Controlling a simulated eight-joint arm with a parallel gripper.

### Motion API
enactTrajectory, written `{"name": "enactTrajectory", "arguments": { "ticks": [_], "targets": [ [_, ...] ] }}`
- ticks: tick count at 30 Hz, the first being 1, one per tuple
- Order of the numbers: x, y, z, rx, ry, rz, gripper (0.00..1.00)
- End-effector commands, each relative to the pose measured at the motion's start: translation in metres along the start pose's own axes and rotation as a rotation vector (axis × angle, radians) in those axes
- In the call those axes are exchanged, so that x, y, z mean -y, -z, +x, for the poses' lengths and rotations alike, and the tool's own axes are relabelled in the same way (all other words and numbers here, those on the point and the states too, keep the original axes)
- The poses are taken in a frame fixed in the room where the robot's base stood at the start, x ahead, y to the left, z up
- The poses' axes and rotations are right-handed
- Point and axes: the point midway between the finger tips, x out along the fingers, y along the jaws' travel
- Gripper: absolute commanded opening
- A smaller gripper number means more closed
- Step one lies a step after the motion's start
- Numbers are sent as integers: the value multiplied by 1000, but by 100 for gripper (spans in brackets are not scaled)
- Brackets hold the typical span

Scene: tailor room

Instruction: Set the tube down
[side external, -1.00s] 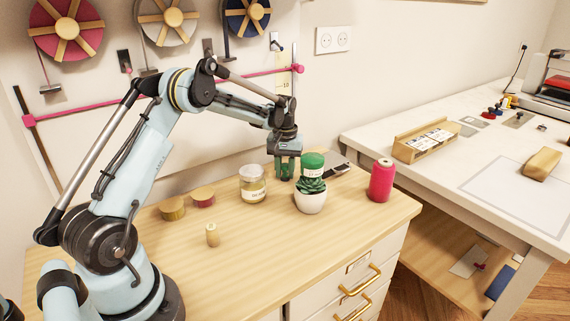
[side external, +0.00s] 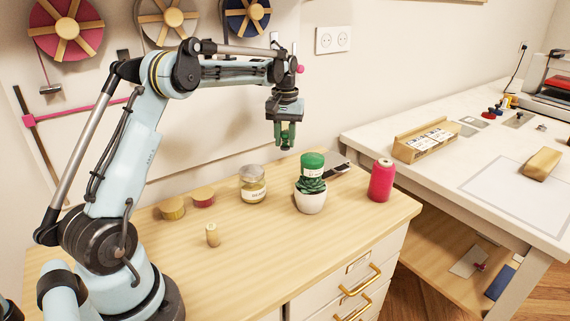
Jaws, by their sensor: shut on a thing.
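My gripper (side external: 285,146) hangs in the air above the wooden worktop, pointing down, behind and to the left of the potted plant. It is shut on a small, narrow thing that I take to be the tube. The green fingers hide most of it, so its shape and label cannot be made out. It is well clear of the worktop (side external: 262,245).
The front middle is clear.

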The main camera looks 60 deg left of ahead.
Motion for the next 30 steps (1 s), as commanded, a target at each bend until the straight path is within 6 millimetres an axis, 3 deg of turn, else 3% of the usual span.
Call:
{"name": "enactTrajectory", "arguments": {
  "ticks": [13,23,30],
  "targets": [
    [-2,-2,-62,0,0,2,0],
    [-79,-48,-61,0,0,10,0],
    [-158,-120,-61,0,0,14,0]
  ]
}}
